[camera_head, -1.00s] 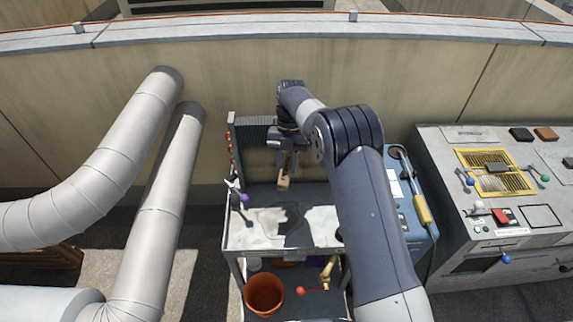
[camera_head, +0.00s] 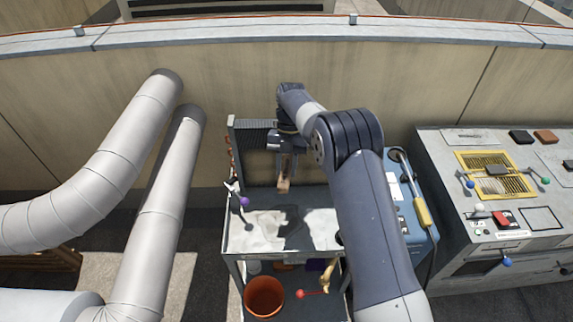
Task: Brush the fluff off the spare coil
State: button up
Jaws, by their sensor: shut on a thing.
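The spare coil (camera_head: 246,136) is a dark finned panel with copper bends down its left side. It stands upright at the back of a grey cart. My gripper (camera_head: 285,168) is in front of the coil, pointing down, shut on a brush (camera_head: 284,184) with a wooden part showing at its lower end. The arm hides the coil's right part. A tan patch shows on the coil's face beside the gripper; I cannot tell if it is fluff. Whether the brush touches the fins cannot be told.
The cart's top (camera_head: 265,229) has pale patches. An orange bucket (camera_head: 264,296) and a red-ended tool (camera_head: 301,294) are on its lower shelf. A blue unit (camera_head: 408,215) and a grey console (camera_head: 480,200) stand right; large pipes (camera_head: 160,190) run left.

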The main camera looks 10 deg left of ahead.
aim_at(286, 184)
jog(key=shift+f, duration=0.6)
jog(key=shift+r+p, duration=0.9)
jog(key=shift+r, duration=1.25)
jog(key=shift+f+b, duration=1.3)
jog(key=shift+f, duration=0.9)
jog(key=shift+r+p, duration=1.2)
jog(key=shift+r, duration=0.95)
jog(key=shift+s+d+f+b, duration=0.1)
jog(key=shift+s+d+b, duration=0.05)
jog(key=shift+s+b, duration=0.35)
jog(key=shift+s+d+b, duration=0.15)
jog(key=shift+s+b, duration=0.2)
jog(key=shift+s, duration=0.25)
jog(key=shift+s+d+b, duration=0.15)
jog(key=shift+s+b, duration=0.1)
jog(key=shift+s, duration=0.3)
jog(key=shift+s+d+b, duration=0.15)
jog(key=shift+s+b, duration=0.1)
jog(key=shift+s, duration=0.3)
